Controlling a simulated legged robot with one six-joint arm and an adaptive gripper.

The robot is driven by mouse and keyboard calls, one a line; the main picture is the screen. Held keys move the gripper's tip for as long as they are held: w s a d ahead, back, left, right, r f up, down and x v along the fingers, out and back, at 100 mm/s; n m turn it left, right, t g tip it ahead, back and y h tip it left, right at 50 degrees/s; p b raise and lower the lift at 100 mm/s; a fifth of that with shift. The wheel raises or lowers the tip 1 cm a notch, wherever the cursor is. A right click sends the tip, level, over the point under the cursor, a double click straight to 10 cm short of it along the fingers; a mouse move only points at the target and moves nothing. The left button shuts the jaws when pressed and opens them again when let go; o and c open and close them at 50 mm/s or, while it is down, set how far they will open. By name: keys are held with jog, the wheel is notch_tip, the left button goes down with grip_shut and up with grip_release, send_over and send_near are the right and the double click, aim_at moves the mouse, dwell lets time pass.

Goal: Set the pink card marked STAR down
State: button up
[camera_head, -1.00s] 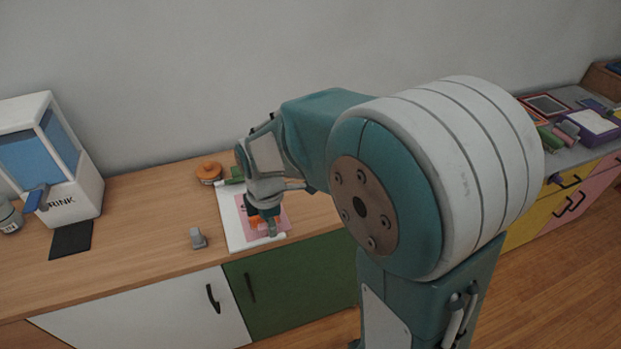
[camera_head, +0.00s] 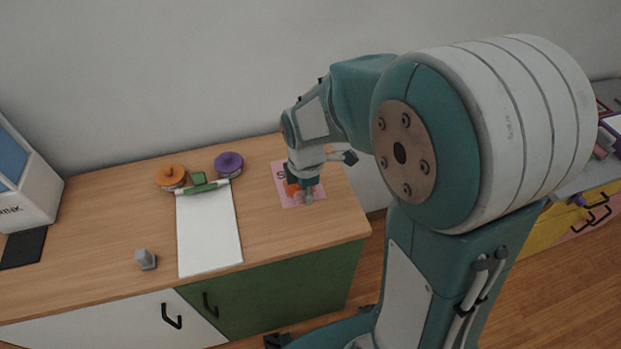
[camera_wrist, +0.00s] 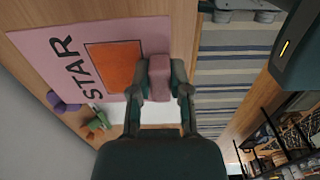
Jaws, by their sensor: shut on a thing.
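The pink card (camera_head: 280,172) marked STAR, with an orange rectangle (camera_wrist: 112,65) on it, shows at the right end of the wooden counter (camera_head: 262,235). In the wrist view the card (camera_wrist: 60,43) appears flat, with wood around it. My gripper (camera_head: 305,194) is above the card's near part. In the wrist view its fingers (camera_wrist: 160,88) are shut on a pink block-like grip at the card's edge. I cannot tell whether the card touches the counter or hangs just over it. My gripper hides part of the card in the head view.
A white board (camera_head: 208,232) with a green clip (camera_head: 200,182) lies left of the card. An orange round object (camera_head: 171,178) and a purple one (camera_head: 229,164) sit behind it. A small grey object (camera_head: 146,259) stands left. The counter's right edge is close to the card.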

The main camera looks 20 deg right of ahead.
jog(key=w+d+f, duration=0.1)
jog(key=w+f, duration=0.1)
jog(key=w, duration=0.1)
jog(key=w+d+f, duration=0.2)
jog(key=w, duration=0.1)
jog(key=w+d+f, duration=0.1)
jog(key=w+f, duration=0.2)
jog(key=shift+w+d+f, duration=0.1)
jog(key=shift+d, duration=0.05)
jog(key=shift+w+a+f, duration=0.25)
jog(key=shift+w+f, duration=0.3)
jog(key=shift+f, duration=0.15)
jog(key=shift+d+f, duration=0.15)
jog(key=shift+f, duration=0.6)
jog(key=shift+d+f, duration=0.15)
jog(key=shift+f, duration=0.55)
jog(key=shift+f, duration=0.1)
jog(key=o, duration=0.8)
jog(key=shift+a, duration=0.15)
